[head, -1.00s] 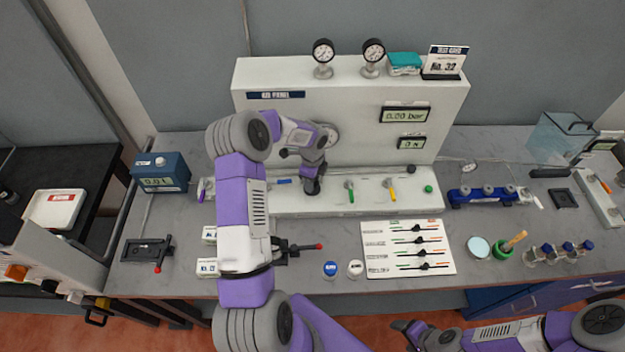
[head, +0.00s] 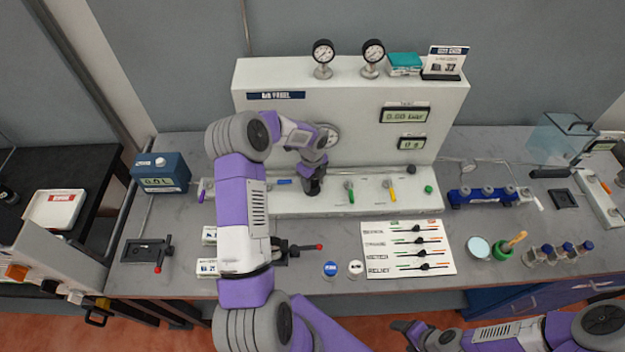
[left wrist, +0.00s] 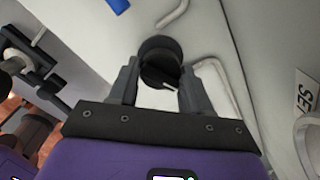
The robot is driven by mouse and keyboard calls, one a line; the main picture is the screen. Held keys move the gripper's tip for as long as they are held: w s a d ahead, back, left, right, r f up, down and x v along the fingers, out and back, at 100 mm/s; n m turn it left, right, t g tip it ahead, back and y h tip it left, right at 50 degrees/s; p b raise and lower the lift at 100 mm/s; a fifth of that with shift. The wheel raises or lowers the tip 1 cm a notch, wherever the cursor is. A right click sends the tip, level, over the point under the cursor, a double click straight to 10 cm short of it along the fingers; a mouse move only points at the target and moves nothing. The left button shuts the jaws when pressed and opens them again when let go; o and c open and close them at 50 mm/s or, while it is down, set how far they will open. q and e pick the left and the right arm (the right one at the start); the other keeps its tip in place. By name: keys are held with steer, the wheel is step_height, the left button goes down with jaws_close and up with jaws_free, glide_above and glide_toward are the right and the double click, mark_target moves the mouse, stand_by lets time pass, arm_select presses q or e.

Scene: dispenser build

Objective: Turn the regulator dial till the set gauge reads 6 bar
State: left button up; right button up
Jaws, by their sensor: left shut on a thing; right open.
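My left gripper (head: 312,187) is at the front of the white panel, low and left of its middle. In the left wrist view its fingers (left wrist: 158,85) are shut on the sides of a round black dial (left wrist: 160,60) with a pale mark on its face. The set gauge (head: 330,134) is on the panel just above the gripper, partly hidden by my arm; its reading cannot be made out. In the left wrist view the "SET" label (left wrist: 303,90) shows at the right edge. My right gripper (head: 405,327) is open, low at the front edge, away from the panel.
Two dial gauges (head: 323,52) stand on the panel top. A digital display (head: 405,115) shows a blurred bar reading. Green (head: 349,190) and yellow (head: 391,190) levers stand right of my left gripper. A printed card (head: 408,248) lies on the bench.

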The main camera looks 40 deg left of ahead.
arm_select(q)
steer(key=shift+a, duration=0.15)
steer(key=o, duration=1)
steer(key=shift+o, duration=0.2)
step_height(320, 180, up, 8)
steer(key=shift+f, duration=0.15)
steer(key=shift+f, duration=0.1)
